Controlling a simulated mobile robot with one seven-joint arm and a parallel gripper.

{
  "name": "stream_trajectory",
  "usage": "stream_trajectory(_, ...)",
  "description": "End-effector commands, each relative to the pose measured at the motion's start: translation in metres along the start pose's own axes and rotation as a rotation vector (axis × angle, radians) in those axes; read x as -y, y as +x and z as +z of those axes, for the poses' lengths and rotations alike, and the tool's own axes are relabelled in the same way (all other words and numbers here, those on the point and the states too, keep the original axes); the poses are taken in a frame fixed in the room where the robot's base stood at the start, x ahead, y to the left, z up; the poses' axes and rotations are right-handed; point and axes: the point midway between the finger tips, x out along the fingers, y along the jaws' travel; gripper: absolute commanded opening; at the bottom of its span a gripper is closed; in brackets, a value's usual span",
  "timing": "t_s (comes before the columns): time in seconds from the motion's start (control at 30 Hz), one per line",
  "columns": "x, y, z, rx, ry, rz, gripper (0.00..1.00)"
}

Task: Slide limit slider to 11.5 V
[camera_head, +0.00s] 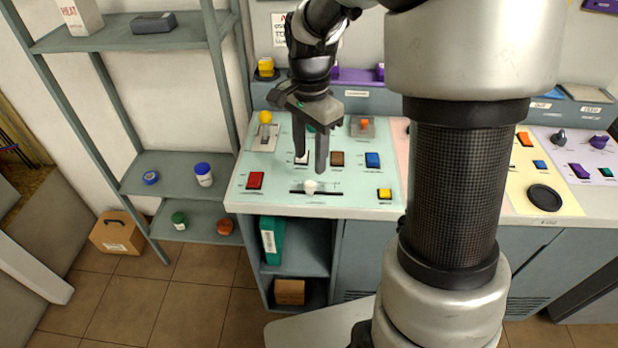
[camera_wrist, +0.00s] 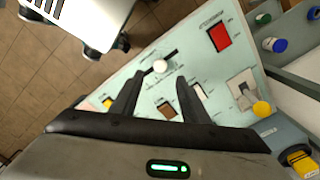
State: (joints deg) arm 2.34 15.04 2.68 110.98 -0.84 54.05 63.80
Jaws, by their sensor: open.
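The limit slider is a white round knob (camera_head: 310,186) on a short dark slot (camera_head: 326,193) near the front edge of the pale green panel (camera_head: 270,207). The knob sits around the middle of its slot; the scale marks are too small to read. In the wrist view the knob (camera_wrist: 160,66) lies ahead of the fingertips, roughly between their lines. My gripper (camera_head: 312,168) is open and empty, pointing down above the panel, just behind the knob. I see no contact with the knob. In the wrist view my gripper (camera_wrist: 156,82) shows its two dark fingers apart.
Near the slider are a red switch (camera_head: 255,180), a yellow button (camera_head: 384,194), a brown switch (camera_head: 337,158) and a blue switch (camera_head: 372,160). A yellow-knobbed lever (camera_head: 265,118) stands at the back left. My arm hides part of the panels to the right.

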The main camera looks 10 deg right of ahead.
Motion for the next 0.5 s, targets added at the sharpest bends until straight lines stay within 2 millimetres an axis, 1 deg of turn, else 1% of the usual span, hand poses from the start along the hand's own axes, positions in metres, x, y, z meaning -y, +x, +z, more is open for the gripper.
stream_trajectory(0.03,-0.001,0.014,0.000,0.002,0.000,0.004,0.42)
stream_trajectory(0.2,0.000,0.048,0.000,0.001,-0.002,0.003,0.42)
stream_trajectory(0.33,-0.001,0.067,0.000,0.001,-0.001,0.003,0.42)
stream_trajectory(0.5,0.000,0.079,0.000,0.000,0.000,0.001,0.42)
